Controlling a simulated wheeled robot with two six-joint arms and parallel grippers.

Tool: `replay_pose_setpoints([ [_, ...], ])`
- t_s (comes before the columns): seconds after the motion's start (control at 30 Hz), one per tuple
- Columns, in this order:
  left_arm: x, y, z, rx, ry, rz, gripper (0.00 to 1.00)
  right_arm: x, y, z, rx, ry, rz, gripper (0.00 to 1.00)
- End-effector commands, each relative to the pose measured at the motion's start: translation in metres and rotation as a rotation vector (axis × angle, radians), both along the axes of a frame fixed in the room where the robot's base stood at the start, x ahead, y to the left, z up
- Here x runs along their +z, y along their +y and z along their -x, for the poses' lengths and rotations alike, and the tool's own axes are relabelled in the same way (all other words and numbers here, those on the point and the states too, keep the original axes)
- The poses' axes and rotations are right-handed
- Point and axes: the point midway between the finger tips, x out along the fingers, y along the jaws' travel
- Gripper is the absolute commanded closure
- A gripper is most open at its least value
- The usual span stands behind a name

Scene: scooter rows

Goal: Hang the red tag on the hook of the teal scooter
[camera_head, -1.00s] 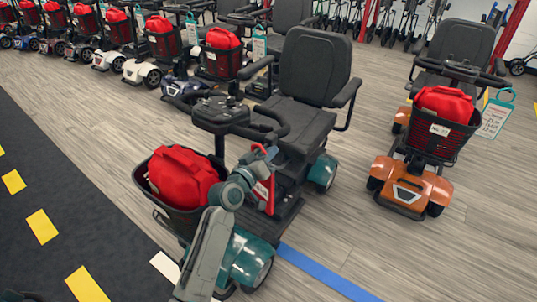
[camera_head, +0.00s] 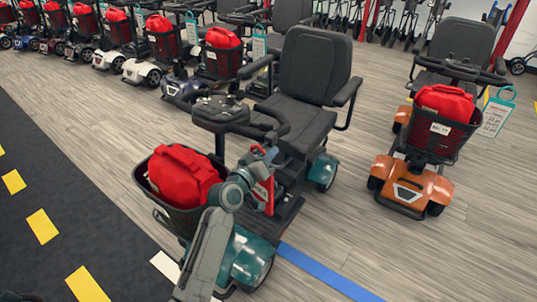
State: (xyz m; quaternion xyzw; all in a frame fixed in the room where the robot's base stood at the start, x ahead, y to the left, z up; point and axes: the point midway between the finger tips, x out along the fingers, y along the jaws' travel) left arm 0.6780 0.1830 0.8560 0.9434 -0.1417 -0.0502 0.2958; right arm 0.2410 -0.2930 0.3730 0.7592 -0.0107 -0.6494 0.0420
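The teal scooter (camera_head: 244,256) stands in the middle foreground, with a black seat and a front basket holding a red bag (camera_head: 180,176). My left arm rises from the bottom, in front of the scooter. My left gripper (camera_head: 266,156) is beside the tiller, to the right of the basket. The red tag (camera_head: 263,190), with a white label, hangs upright just below the gripper. The fingers are small and dark here, so I cannot tell whether they grip the tag or are apart. The hook cannot be made out behind the gripper. My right gripper is out of view.
An orange scooter (camera_head: 411,186) stands at the right, with a red bag and a teal-edged tag (camera_head: 495,118). More scooters line the back left. A blue floor stripe (camera_head: 325,273) lies at the lower right. The grey floor between the two near scooters is clear.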

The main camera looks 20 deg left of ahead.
Motion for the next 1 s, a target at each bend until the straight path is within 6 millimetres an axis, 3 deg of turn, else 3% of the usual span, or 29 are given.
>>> replay_pose_setpoints([
  [0.1,0.0,0.0,0.0,0.0,0.0,0.0,0.7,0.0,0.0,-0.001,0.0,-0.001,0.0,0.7],
  [0.47,-0.001,0.003,0.007,0.0,0.001,-0.001,0.7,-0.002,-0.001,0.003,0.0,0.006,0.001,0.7],
  [0.67,-0.002,0.013,0.041,0.0,0.002,-0.004,0.7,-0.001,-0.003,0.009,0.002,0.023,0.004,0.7],
  [1.0,0.0,0.03,0.095,0.0,0.001,-0.001,0.7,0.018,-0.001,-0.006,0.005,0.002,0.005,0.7],
])
